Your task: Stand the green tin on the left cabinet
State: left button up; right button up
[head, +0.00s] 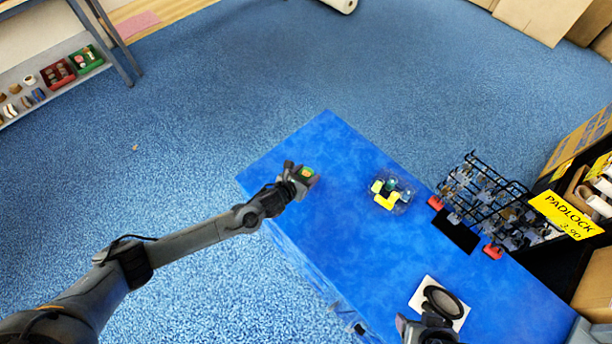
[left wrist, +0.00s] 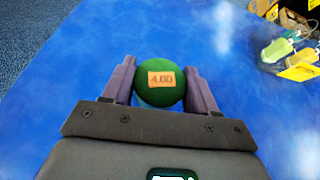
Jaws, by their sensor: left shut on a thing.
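The green tin (head: 308,172) has a round green top with an orange 4.00 label in the left wrist view (left wrist: 161,94). My left gripper (head: 302,178) is shut on it, with one finger on each side of the tin in the left wrist view (left wrist: 160,90). The tin is over the far left part of a long blue cabinet top (head: 330,150). I cannot tell whether its base touches the surface. No seam between left and right cabinets is clear. My right gripper (head: 428,328) is at the bottom edge, partly cut off, beside a white square with a black ring (head: 440,302).
A clear container with yellow and green items (head: 391,191) stands right of the tin. Further right are a black wire rack (head: 490,205) with hanging goods and a yellow padlock sign (head: 562,214). The blue top around the tin is bare.

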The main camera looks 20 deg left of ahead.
pick_arm(q)
jog(key=shift+f, duration=0.75)
jog(key=shift+f, duration=0.1)
jog(key=shift+f, duration=0.15)
jog(key=o, duration=1.2)
jog(key=shift+r, duration=0.2)
